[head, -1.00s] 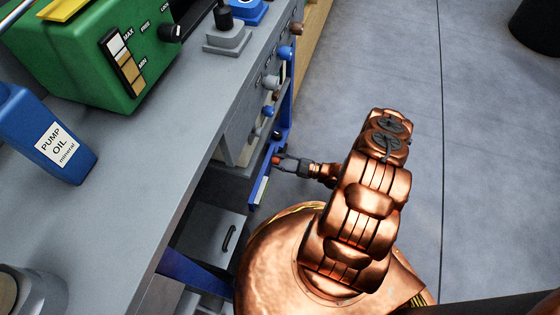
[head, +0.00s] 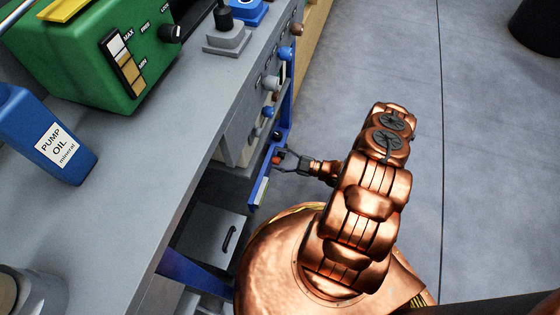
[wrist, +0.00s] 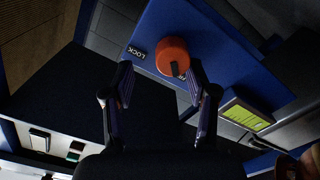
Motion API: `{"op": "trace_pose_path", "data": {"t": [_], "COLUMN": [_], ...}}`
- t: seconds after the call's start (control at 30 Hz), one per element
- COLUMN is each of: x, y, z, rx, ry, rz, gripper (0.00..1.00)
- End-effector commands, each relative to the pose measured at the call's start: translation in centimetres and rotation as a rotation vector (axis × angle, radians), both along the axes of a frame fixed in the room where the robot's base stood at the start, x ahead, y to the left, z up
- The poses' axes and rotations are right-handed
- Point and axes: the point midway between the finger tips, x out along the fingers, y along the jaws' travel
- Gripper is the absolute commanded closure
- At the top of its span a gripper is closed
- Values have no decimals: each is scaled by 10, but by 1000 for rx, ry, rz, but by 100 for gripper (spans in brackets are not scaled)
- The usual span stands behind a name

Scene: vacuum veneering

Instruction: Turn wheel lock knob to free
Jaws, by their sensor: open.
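The wheel lock knob (wrist: 173,56) is a round orange-red knob on a blue panel (wrist: 215,35). A dark bar shows on its side, towards my gripper. A white LOCK label (wrist: 137,53) sits to its left in the wrist view; a second label beneath the knob is mostly hidden. In the head view the knob (head: 276,160) is a small red spot on the blue frame at the bench's side. My gripper (wrist: 161,84) is open, its fingers spread apart just short of the knob, with nothing between them. It also shows in the head view (head: 284,159).
A yellow-green label (wrist: 246,115) sits right of my gripper in the wrist view. The grey bench (head: 160,165) carries a green pump unit (head: 105,50) and a blue pump oil container (head: 45,135). Several small knobs line the bench front. Open floor (head: 390,60) lies to the right.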

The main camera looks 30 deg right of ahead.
Motion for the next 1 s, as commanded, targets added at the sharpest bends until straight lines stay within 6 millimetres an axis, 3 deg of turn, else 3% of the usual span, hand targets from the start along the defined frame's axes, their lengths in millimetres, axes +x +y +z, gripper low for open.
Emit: {"op": "trace_pose_path", "data": {"t": [0.6, 1.0], "x": [0, 0], "y": [0, 0], "z": [67, 79], "rx": [1, 1], "ry": [-2, -1], "rz": [0, 1], "gripper": [42, 42]}}
